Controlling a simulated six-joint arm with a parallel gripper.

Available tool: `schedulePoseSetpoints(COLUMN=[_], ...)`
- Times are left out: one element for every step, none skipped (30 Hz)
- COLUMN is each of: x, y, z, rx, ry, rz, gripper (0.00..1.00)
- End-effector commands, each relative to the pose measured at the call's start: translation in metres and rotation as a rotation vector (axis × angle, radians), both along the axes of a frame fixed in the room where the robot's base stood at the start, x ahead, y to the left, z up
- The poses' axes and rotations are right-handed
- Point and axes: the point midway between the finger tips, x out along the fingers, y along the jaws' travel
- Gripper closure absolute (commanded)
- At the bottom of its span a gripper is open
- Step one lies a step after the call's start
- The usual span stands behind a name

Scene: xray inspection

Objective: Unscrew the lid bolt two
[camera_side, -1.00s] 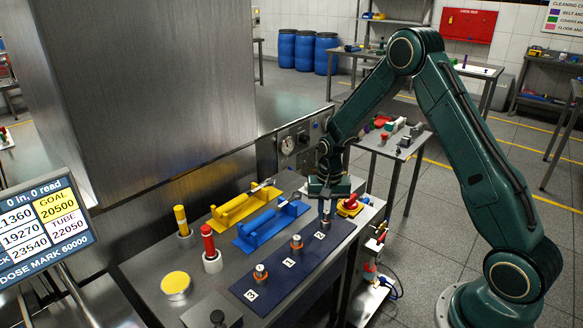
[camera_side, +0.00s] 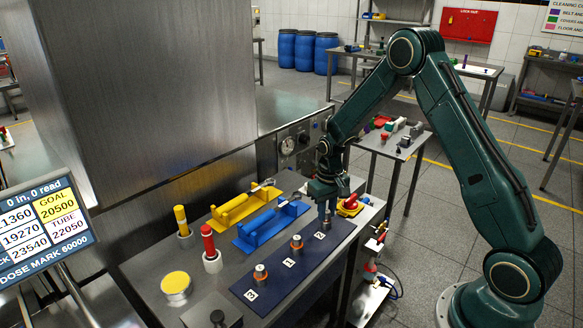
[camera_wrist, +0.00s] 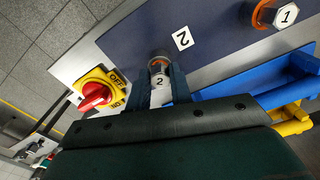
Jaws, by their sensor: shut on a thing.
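My gripper (camera_side: 325,205) points down at the far end of the dark blue mat (camera_side: 272,292) in the side view. In the wrist view its two fingers (camera_wrist: 159,88) are shut on lid bolt two (camera_wrist: 159,63), a grey metal piece with a white "2" tag. The bolt looks upright at the mat's end, beside a white "2" label (camera_wrist: 182,39) on the mat. The fingers hide part of the bolt. I cannot tell how far its thread is out.
Two more metal pieces with orange collars stand along the mat, a middle one (camera_side: 296,242) and a near one (camera_side: 260,274). A red knob on a yellow base (camera_side: 350,205) is close on the right. Blue (camera_side: 270,225) and yellow (camera_side: 240,206) fixtures lie left.

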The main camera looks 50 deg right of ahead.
Motion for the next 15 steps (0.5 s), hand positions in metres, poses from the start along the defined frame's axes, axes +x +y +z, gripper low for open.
schedulePoseSetpoints(x=[-0.0038,-0.0039,-0.0039,-0.004,-0.0042,-0.0043,-0.0044,-0.0045,-0.0046,-0.0047,-0.0048,-0.005,-0.005,-0.0049,-0.0044], y=[0.0026,0.0027,0.0027,0.0027,0.0028,0.0028,0.0029,0.0029,0.0029,0.0029,0.003,0.0027,0.0026,0.0024,0.0021], z=[-0.0044,-0.0044,-0.0045,-0.0045,-0.0045,-0.0046,-0.0046,-0.0046,-0.0046,-0.0047,-0.0047,-0.0047,-0.0048,-0.0046,-0.0041], rx=[0.007,0.007,0.007,0.007,0.007,0.007,0.007,0.008,0.008,0.008,0.008,0.007,0.007,0.007,0.006], ry=[0.013,0.013,0.013,0.014,0.014,0.014,0.014,0.015,0.015,0.015,0.016,0.017,0.017,0.016,0.015], rz=[0.03,0.041,0.048,0.051,0.052,0.052,0.052,0.052,0.052,0.051,0.051,0.05,0.05,0.049,0.048], gripper=[1.0,1.0,1.0,1.0,1.0,1.0,1.0,1.0,1.0,0.75,0.69,0.61,0.55,0.53,0.53])
